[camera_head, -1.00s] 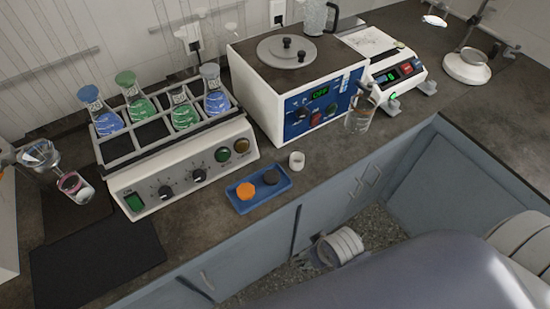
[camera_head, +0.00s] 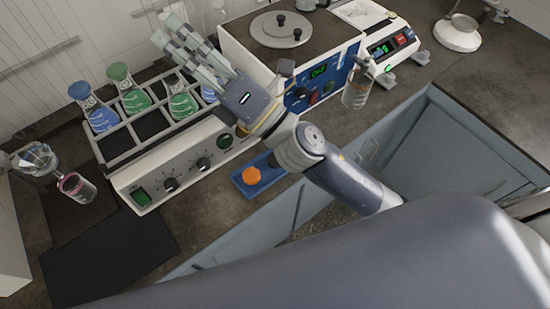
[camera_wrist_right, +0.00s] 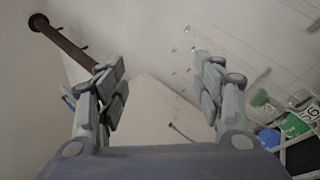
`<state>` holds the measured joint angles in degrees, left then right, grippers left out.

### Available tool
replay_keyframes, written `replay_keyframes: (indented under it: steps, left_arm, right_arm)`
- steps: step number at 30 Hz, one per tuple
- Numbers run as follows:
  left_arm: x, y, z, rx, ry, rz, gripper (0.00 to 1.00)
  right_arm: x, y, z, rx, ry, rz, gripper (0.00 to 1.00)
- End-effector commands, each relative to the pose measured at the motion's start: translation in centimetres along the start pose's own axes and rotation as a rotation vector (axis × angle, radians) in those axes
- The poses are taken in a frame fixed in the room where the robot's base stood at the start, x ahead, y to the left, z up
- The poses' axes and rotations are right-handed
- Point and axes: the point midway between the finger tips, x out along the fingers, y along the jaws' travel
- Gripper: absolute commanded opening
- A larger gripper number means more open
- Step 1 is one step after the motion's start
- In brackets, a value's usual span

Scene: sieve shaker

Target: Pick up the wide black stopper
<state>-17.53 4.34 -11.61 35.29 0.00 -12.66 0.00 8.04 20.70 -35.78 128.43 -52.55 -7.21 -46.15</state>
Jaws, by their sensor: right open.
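The blue tray (camera_head: 245,188) sits on the bench in front of the shaker with an orange stopper (camera_head: 252,175) in it. The dark stopper that lay in the tray's right part is now mostly or fully hidden behind my right wrist. My right gripper (camera_head: 165,30) is open and empty, raised above the flask rack, its fingers pointing to the upper left, away from the tray. In the right wrist view its fingers (camera_wrist_right: 163,80) are spread apart with nothing between them. My left gripper is not in view.
A dark mat (camera_head: 108,250) lies clear at front left.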

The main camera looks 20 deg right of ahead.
Motion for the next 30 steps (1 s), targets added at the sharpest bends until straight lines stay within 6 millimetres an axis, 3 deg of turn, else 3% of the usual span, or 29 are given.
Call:
replay_keyframes:
  steps: [1,3,7,11,14,17,19,21,25,26,30]
  left_arm:
    - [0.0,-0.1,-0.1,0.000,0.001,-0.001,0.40]
    - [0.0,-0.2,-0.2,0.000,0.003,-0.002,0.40]
    - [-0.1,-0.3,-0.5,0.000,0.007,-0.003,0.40]
    - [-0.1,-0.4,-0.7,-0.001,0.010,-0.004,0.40]
    - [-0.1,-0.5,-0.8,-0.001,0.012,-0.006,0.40]
    - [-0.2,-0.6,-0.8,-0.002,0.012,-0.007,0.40]
    - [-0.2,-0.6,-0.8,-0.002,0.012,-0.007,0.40]
    - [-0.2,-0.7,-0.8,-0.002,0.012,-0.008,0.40]
    - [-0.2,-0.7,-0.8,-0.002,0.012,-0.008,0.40]
    - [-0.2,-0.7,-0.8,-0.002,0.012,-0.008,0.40]
    - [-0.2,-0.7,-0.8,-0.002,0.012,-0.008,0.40]
  right_arm:
    - [0.7,2.2,-2.2,-0.145,0.099,0.102,0.62]
    - [0.7,4.7,-5.8,-0.350,0.233,0.245,0.62]
    - [-1.6,6.4,-12.6,-0.725,0.484,0.509,0.62]
    - [-5.7,4.2,-17.9,-1.086,0.745,0.774,0.62]
    - [-9.6,0.3,-20.0,-1.342,0.963,0.974,0.62]
    - [-13.4,-5.0,-19.7,-1.565,1.208,1.170,0.62]
    - [-15.8,-8.9,-17.9,-1.697,1.395,1.300,0.62]
    - [-17.8,-12.6,-15.0,-1.795,1.593,1.416,0.62]
    - [-20.2,-17.3,-8.7,-1.880,1.934,1.576,0.62]
    - [-20.6,-18.0,-7.4,1.838,-1.951,-1.561,0.62]
    - [-21.7,-19.8,-3.0,1.639,-1.942,-1.461,0.62]
